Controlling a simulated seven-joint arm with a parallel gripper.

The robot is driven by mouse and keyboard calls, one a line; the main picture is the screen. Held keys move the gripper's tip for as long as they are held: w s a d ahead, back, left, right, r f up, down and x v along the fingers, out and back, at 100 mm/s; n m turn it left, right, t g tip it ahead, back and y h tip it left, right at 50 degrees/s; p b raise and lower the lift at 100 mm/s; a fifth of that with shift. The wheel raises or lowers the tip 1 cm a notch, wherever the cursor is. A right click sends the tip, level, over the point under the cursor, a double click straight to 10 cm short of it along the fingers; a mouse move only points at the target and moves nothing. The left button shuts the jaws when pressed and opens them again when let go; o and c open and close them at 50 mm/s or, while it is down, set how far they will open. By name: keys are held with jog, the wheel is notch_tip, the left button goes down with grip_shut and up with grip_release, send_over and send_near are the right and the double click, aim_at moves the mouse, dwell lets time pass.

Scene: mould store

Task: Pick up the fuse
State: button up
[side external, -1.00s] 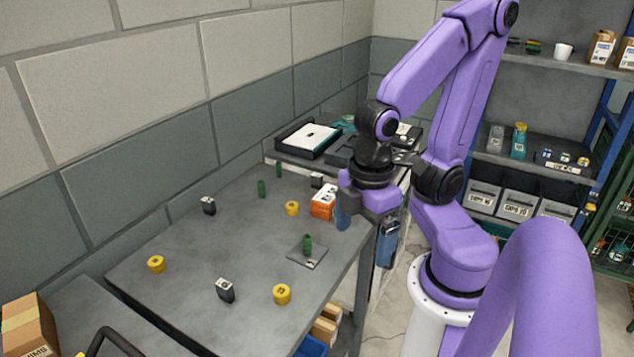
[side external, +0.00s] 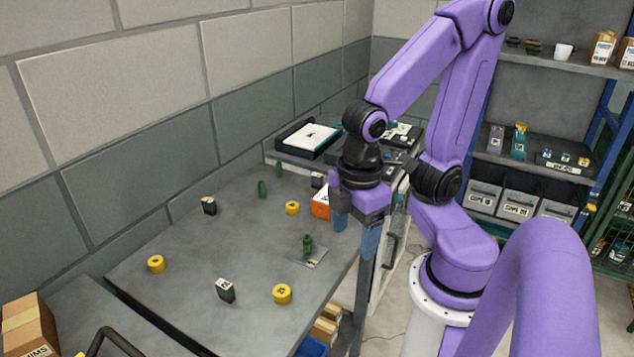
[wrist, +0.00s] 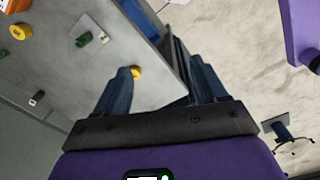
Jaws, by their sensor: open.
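Several small parts lie on the grey table, and I cannot tell for certain which is the fuse. A green part (side external: 308,245) stands on a small flat plate (side external: 314,259); it also shows in the wrist view (wrist: 83,39). Two more green parts (side external: 262,188) (side external: 279,169) stand farther back. Black blocks with pale tops (side external: 226,290) (side external: 209,206) stand nearer the wall and front. My gripper (side external: 355,232) is open and empty at the table's right edge, right of the green part on the plate. In the wrist view its blue fingers (wrist: 165,86) are spread apart.
Several yellow round parts (side external: 282,294) (side external: 156,264) (side external: 292,208) are spread on the table (side external: 190,245). An orange box (side external: 321,204) is partly hidden behind my gripper. A black tray (side external: 306,140) stands at the back. Bare table lies between the parts.

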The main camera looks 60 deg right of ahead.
jog(key=w+d+f+h, duration=0.1)
jog(key=w+d+h, duration=0.1)
jog(key=w, duration=0.6)
jog(key=w+d+f+g+h, duration=0.1)
jog(key=w+d+f+h, duration=0.15)
jog(key=w, duration=0.55)
jog(key=w+d+f+h, duration=0.1)
jog(key=w+h, duration=0.2)
jog(key=w, duration=0.4)
jog(key=n+g+h, duration=0.1)
jog(key=g+h, duration=0.3)
jog(key=h, duration=0.1)
send_near(314, 180)
jog(key=x, duration=0.6)
jog(key=shift+w+f, duration=0.1)
jog(key=shift+f, duration=0.1)
jog(key=x, duration=0.3)
jog(key=shift+s+d, duration=0.3)
jog(key=shift+d, duration=0.1)
jog(key=shift+s+d+f, duration=0.2)
jog(key=shift+d+f, duration=0.05)
jog(key=shift+d, duration=0.3)
jog(key=shift+c, duration=0.3)
